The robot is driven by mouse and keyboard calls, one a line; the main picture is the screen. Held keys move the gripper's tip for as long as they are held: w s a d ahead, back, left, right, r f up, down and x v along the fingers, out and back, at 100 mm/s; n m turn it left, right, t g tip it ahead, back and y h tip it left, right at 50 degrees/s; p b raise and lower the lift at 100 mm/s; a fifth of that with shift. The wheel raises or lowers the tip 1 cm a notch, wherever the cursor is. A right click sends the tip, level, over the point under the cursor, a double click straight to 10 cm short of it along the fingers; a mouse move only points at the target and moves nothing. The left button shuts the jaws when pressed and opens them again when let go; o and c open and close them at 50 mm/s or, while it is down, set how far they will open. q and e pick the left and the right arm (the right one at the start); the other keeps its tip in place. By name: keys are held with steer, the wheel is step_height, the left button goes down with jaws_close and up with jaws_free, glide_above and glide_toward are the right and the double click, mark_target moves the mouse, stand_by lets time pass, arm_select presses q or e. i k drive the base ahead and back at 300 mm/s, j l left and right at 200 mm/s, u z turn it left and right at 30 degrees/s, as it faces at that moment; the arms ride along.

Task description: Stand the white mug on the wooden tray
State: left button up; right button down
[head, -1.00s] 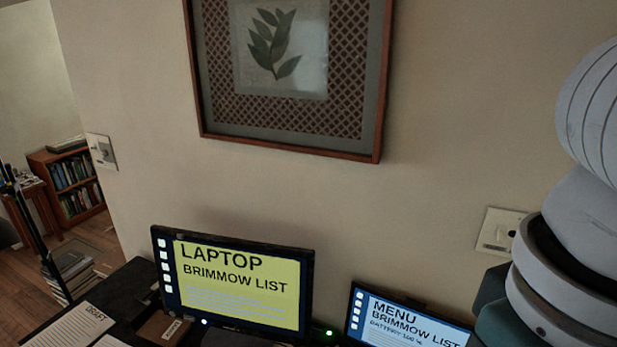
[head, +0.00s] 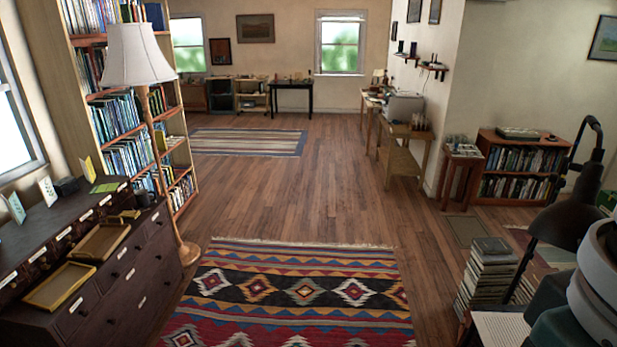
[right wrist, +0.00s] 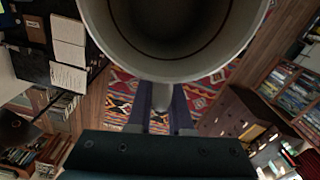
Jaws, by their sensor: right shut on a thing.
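In the right wrist view, the white mug (right wrist: 172,70) fills the top middle. I look into its round opening, which shows a dark inside with a thin ring. My right gripper (right wrist: 160,112) is shut on it, with its two dark fingers at the mug's near side. In the head view, only part of my right arm shows at the right edge, and the mug is not visible. Two shallow tan trays that look wooden sit on the dark dresser at left: a nearer one (head: 60,288) and a farther one (head: 99,241). Both look empty. My left gripper is not in view.
The dark dresser (head: 130,270) also holds small cards. A floor lamp (head: 140,60) stands beside it. A patterned rug (head: 300,290) and open wooden floor lie ahead. A book stack (head: 488,275) and a black desk lamp (head: 565,220) are at right.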

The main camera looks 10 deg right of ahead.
mark_target(98, 252)
steer(key=i+j+u, duration=0.25)
steer(key=i, duration=0.25)
steer(key=i+j+u, duration=0.2)
steer(key=i, duration=0.3)
steer(key=i+j+u, duration=0.25)
steer(key=i, duration=0.3)
steer(key=i+u, duration=0.25)
steer(key=i, duration=0.25)
steer(key=i+l+u, duration=0.1)
steer(key=i+u, duration=0.15)
steer(key=i, duration=0.3)
steer(key=i+l+u, duration=0.2)
steer(key=i, duration=0.3)
steer(key=i+l+u, duration=0.25)
steer(key=i, duration=0.25)
steer(key=i+l+u, duration=0.25)
steer(key=i, duration=0.25)
steer(key=l, duration=0.1)
